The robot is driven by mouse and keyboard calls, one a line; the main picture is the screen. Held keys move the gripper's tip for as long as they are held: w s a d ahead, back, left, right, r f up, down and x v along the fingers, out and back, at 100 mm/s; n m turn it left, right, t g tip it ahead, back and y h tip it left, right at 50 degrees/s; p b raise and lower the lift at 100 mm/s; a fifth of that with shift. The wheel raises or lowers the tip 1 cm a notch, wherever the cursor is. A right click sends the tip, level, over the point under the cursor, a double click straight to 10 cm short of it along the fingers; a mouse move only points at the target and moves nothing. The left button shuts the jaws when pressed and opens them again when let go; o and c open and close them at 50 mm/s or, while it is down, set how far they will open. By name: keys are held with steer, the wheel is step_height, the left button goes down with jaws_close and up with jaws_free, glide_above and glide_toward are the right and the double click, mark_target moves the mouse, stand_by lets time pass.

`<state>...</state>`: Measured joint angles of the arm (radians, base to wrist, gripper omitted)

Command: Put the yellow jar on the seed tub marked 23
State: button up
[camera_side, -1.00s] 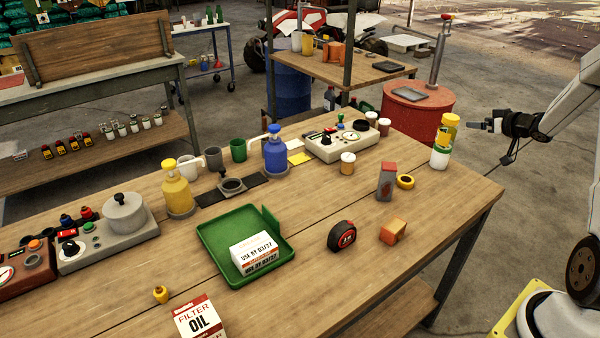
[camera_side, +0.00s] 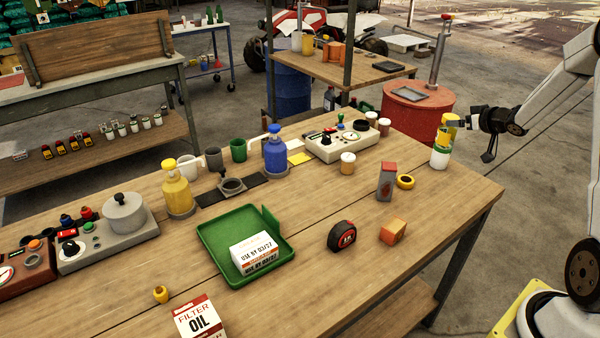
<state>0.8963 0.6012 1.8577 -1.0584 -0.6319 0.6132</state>
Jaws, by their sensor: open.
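The yellow jar (camera_side: 444,135) stands upright, seemingly on top of a white tub with a green top (camera_side: 440,158) at the table's right end. No number can be read on this tub, so I cannot tell if it is the one marked 23. My gripper (camera_side: 452,122) comes in from the right and is open at the jar's upper part. A finger covers some of the jar. I cannot tell whether the fingers touch it.
A grey control box (camera_side: 340,142) lies farther left. A red drum (camera_side: 418,108) is behind.

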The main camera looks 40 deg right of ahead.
steer(key=a+f+g, duration=0.1)
steer(key=a+g, duration=0.3)
steer(key=a, duration=1.8)
steer(key=s+a+f+n+g+y, duration=0.2)
steer(key=s+a+g, duration=0.3)
steer(key=s+a, duration=0.9)
steer(key=a+f+y, duration=0.1)
steer(key=a, duration=0.2)
steer(key=shift+s+f+n+g+y, duration=0.25)
steer(key=shift+s+n+g+y, duration=0.05)
steer(key=shift+s+n+g, duration=0.1)
